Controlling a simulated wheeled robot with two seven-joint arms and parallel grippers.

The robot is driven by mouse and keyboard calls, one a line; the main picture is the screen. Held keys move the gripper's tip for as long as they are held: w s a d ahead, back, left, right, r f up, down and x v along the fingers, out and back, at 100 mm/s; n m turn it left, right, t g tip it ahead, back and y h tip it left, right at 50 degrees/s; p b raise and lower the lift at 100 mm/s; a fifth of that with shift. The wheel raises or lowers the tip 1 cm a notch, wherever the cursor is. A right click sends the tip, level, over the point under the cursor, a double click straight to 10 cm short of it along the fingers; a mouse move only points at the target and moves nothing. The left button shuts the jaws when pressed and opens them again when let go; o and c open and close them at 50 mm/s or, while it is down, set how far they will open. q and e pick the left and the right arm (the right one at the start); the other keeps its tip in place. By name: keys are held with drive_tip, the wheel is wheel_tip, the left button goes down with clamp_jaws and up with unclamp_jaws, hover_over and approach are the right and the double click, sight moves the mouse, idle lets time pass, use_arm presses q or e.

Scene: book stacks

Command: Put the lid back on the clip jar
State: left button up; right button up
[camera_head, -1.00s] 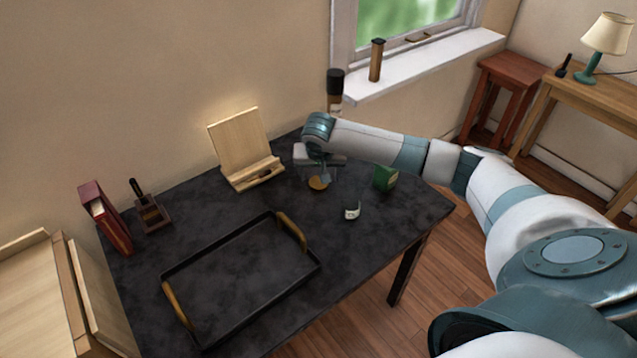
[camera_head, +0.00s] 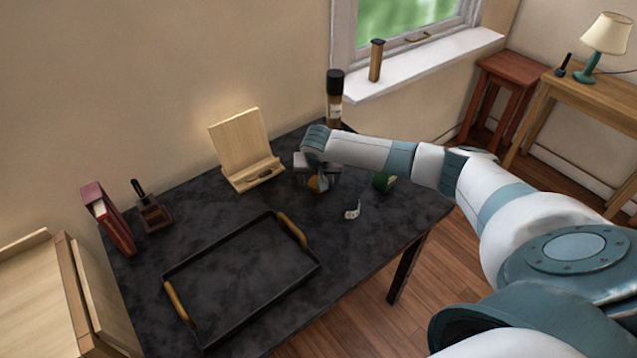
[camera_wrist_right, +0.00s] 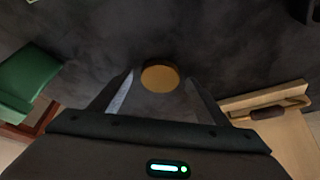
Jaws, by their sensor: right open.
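The lid is a round tan disc (camera_wrist_right: 160,77) lying flat on the dark table. It also shows in the head view (camera_head: 314,185), partly hidden by my right gripper. My right gripper (camera_wrist_right: 159,80) is open, with one finger on each side of the lid in the wrist view. I cannot tell whether the fingers touch it. In the head view the right gripper (camera_head: 318,174) is low over the table. The small clear clip jar (camera_head: 352,211) with pale contents stands to the lid's right and nearer the front. My left gripper is not in view.
A wooden book stand (camera_head: 241,150) is behind left of the lid, and a dark-capped bottle (camera_head: 334,103) stands behind. A black tray (camera_head: 190,254) with tan handles fills the front left. Free tabletop lies around the jar.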

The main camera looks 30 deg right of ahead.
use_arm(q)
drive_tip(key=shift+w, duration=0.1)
use_arm(e)
drive_tip(key=c, duration=1.1)
drive_tip(key=shift+r, duration=0.1)
